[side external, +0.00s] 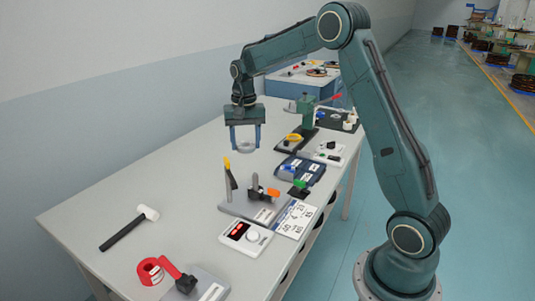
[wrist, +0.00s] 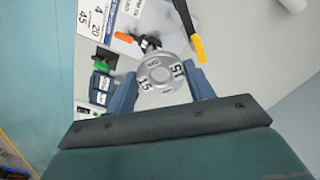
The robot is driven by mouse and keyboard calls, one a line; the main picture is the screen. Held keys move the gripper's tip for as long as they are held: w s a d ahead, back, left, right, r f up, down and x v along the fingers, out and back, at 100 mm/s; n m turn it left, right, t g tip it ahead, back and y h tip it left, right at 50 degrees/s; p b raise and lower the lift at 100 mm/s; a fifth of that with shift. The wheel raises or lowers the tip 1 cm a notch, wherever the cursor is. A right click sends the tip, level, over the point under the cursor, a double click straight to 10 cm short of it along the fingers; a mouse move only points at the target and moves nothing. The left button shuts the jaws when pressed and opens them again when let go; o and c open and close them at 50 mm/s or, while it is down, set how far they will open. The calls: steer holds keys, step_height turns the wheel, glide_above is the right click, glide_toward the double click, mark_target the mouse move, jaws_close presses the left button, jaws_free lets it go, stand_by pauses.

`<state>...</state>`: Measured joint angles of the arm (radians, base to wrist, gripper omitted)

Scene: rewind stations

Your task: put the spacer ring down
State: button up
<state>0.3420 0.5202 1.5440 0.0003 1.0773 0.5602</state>
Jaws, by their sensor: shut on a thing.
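My gripper (side external: 245,142) points down over the left part of the grey table, behind the toggle-clamp fixture, and is shut on the spacer ring (side external: 245,149). The ring is pale grey and looks held above the tabletop. In the wrist view the ring (wrist: 149,80) sits between the two blue fingers of my gripper (wrist: 161,84).
A grey fixture (side external: 237,207) with yellow- and orange-handled clamps stands in front of my gripper. Nearby are a white unit with a red display (side external: 245,239), a number card (side external: 297,219) and a blue tray (side external: 310,172). A hammer (side external: 126,230) lies front left.

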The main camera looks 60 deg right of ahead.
steer(key=s+d+m, duration=0.2)
steer(key=d+m, duration=0.1)
steer(key=d, duration=0.4)
steer(key=s+d+m, duration=0.3)
steer(key=d, duration=0.4)
steer(key=m, duration=0.4)
glide_above(305, 178)
steer(key=shift+s, duration=0.1)
steer(key=shift+f, duration=0.1)
step_height(305, 178, down, 19)
steer(key=shift+f, duration=0.5)
